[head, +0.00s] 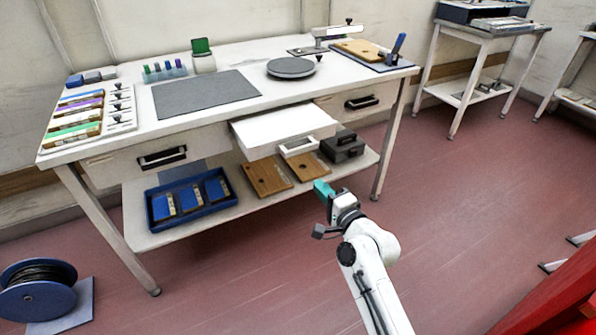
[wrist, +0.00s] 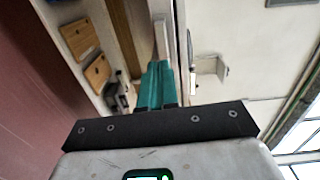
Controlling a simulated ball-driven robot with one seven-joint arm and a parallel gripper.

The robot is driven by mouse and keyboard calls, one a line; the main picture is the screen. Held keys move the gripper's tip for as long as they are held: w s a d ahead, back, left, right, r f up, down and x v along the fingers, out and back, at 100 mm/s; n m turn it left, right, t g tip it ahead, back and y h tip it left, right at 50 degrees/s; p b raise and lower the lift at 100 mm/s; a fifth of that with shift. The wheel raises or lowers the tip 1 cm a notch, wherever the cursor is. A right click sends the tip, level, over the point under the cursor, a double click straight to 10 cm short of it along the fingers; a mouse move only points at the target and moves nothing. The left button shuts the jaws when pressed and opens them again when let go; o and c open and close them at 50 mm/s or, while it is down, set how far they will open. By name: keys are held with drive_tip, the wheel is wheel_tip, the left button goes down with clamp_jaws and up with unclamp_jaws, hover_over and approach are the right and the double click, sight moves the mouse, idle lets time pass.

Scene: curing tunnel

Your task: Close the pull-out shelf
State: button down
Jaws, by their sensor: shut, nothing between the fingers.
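The pull-out shelf (head: 283,128) is a flat white board under the worktop, between two drawers. It stands out from the front of the workbench, with a pale handle (head: 297,146) on its front edge. My gripper (head: 323,188) has teal fingers and is in front of the shelf, lower and a little to the right, apart from the handle in the head view. In the wrist view the teal fingers (wrist: 156,84) are together with nothing between them. They point toward pale bench parts, but I cannot tell there which edge is the shelf's.
The workbench top (head: 225,68) holds a grey mat, a round plate and small parts. Drawers with dark handles flank the shelf. The lower shelf (head: 250,200) bears a blue tray (head: 190,200), wooden boards (head: 266,178) and a dark case (head: 342,146). Red floor (head: 455,200) is clear to the right.

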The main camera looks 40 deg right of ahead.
approach(293, 152)
drive_tip(key=shift+m, duration=0.3)
drive_tip(key=x, duration=0.7)
